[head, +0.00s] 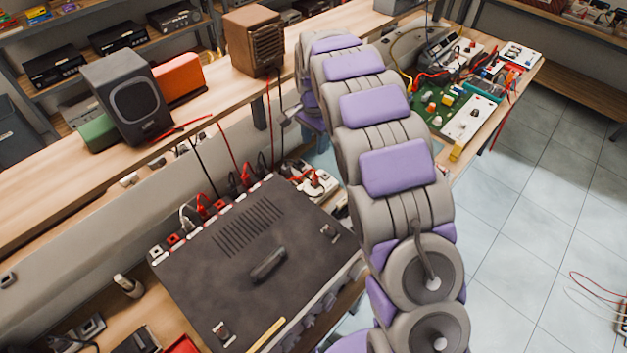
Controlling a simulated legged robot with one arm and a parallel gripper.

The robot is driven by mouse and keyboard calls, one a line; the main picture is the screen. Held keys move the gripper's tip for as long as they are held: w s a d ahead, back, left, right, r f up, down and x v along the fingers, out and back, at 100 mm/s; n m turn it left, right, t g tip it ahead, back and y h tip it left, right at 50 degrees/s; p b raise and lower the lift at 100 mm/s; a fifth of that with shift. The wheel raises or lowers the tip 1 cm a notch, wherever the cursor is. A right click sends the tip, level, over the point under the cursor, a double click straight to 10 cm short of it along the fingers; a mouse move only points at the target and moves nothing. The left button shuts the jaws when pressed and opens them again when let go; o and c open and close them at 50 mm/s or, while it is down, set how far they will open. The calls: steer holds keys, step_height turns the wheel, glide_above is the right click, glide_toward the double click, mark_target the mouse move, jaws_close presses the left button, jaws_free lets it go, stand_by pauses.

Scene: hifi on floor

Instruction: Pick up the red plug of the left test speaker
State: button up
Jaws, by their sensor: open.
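The left speaker (135,105) is a dark grey box with a round cone on the wooden shelf. A red lead (182,130) lies beside its base. Red and black wires hang below the shelf towards the rear of a dark amplifier (195,285). Red plugs show along that rear edge, one group at its middle (206,204) and another further right (245,180). I cannot tell which plug belongs to the left speaker. My arm reaches up and away right of the amplifier, then bends down behind itself. My gripper is not visible; my arm hides that area.
A brown wooden speaker (254,42) stands further right on the shelf (60,190). A white power strip (315,180) with plugs sits behind the amplifier. A bench with a green circuit board (445,105) and coloured leads lies right of my arm. Tiled floor at right is mostly clear.

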steer(key=b, duration=0.1)
glide_above(315, 176)
step_height(315, 176, down, 5)
steer(key=f, duration=0.2)
steer(key=f+b, duration=0.1)
steer(key=f, duration=0.3)
steer(key=shift+a+f, duration=0.15)
steer(key=shift+a, duration=0.2)
steer(key=f+b, duration=0.1)
steer(key=f, duration=0.1)
steer(key=d+f+b, duration=0.1)
steer(key=f, duration=0.1)
steer(key=shift+d+f, duration=0.1)
steer(key=shift+f, duration=0.4)
steer(key=shift+a, duration=0.4)
steer(key=shift+c, duration=0.6)
steer(key=shift+d, duration=0.3)
steer(key=c, duration=0.6)
steer(key=shift+a, duration=0.1)
jaws_close()
